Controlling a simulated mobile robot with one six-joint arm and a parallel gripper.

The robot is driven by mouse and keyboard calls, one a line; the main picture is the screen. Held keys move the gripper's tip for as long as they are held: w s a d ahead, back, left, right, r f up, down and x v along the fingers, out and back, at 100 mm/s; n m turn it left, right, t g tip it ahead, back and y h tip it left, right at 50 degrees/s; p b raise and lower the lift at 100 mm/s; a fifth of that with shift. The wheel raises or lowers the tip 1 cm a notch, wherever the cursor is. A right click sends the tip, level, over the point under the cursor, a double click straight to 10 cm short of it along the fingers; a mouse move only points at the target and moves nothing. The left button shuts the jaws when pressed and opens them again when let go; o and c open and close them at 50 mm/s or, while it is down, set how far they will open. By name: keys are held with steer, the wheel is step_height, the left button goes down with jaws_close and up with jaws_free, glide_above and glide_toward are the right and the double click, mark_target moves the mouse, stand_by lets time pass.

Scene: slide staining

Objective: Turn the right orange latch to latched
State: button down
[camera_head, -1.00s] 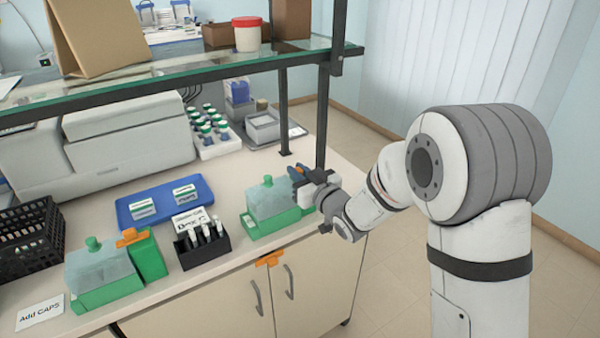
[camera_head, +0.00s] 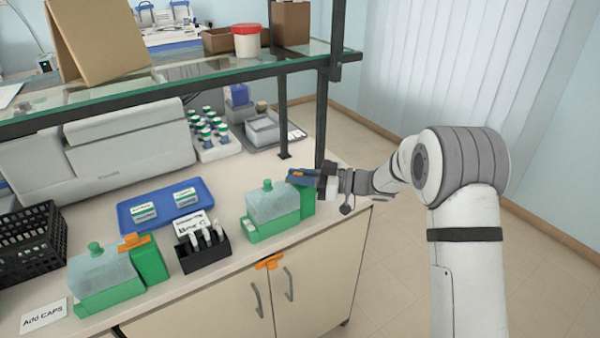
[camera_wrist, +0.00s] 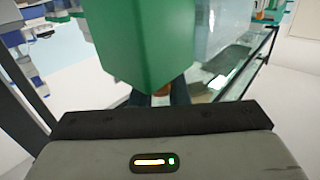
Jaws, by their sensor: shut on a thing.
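The right green box (camera_head: 307,203) stands at the right end of the bench, beside a clear-lidded green staining tray (camera_head: 270,228). Its orange latch (camera_head: 298,173) shows as a small patch at the box top, mostly hidden by my fingers. My gripper (camera_head: 302,176) is shut on this latch, reaching in from the right with blue fingers. In the wrist view the green box (camera_wrist: 145,40) fills the middle, and a bit of the orange latch (camera_wrist: 163,91) shows between the fingertips. The latch's exact angle is hard to tell.
A left green box (camera_head: 150,262) carries another orange latch (camera_head: 134,241). An orange piece (camera_head: 270,262) sits across the cabinet door tops. A black tube rack (camera_head: 204,262) stands between the two trays. A glass shelf (camera_head: 200,75) with a dark post (camera_head: 321,130) rises close behind my gripper.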

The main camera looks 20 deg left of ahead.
steer(key=n+g+h+p, duration=0.1)
steer(key=n+g, duration=0.2)
steer(key=g, duration=0.2)
steer(key=shift+n, duration=0.3)
steer(key=shift+a+n+g+h+p, duration=0.1)
steer(key=shift+n+g+h+p, duration=0.2)
steer(key=shift+n+g+h, duration=1.75)
steer(key=shift+m+g+y, duration=0.25)
steer(key=shift+g, duration=0.2)
steer(key=c, duration=1.4)
jaws_free()
steer(key=shift+w+d, duration=0.3)
steer(key=shift+d, duration=0.05)
steer(key=p+v, duration=0.4)
steer(key=v, duration=0.1)
steer(key=shift+a+r+p, duration=0.15)
steer(key=shift+r+p, duration=0.2)
steer(key=shift+r, duration=0.05)
